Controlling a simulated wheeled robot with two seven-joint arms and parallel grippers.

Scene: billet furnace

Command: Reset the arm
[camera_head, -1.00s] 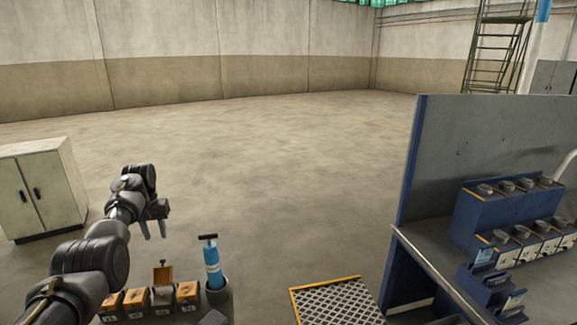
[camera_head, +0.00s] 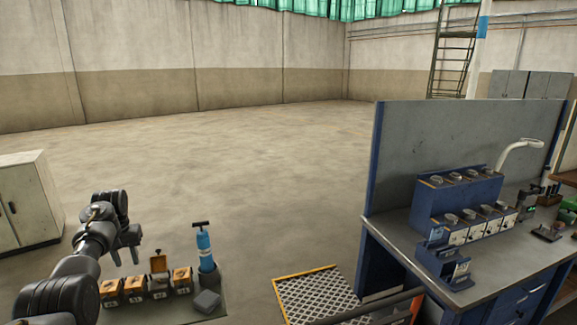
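My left arm comes in from the lower left in the head view. Its gripper (camera_head: 125,257) points down, with two grey fingers apart and nothing between them. It hangs above and behind a low surface with several orange-and-black boxes (camera_head: 158,284). One box has its lid up. My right gripper is out of the picture.
A blue pump-like cylinder (camera_head: 206,250) and a grey block (camera_head: 206,301) stand right of the boxes. A blue workbench (camera_head: 400,222) with a tall panel fills the right. A cabinet (camera_head: 27,203) stands left. The middle floor is clear.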

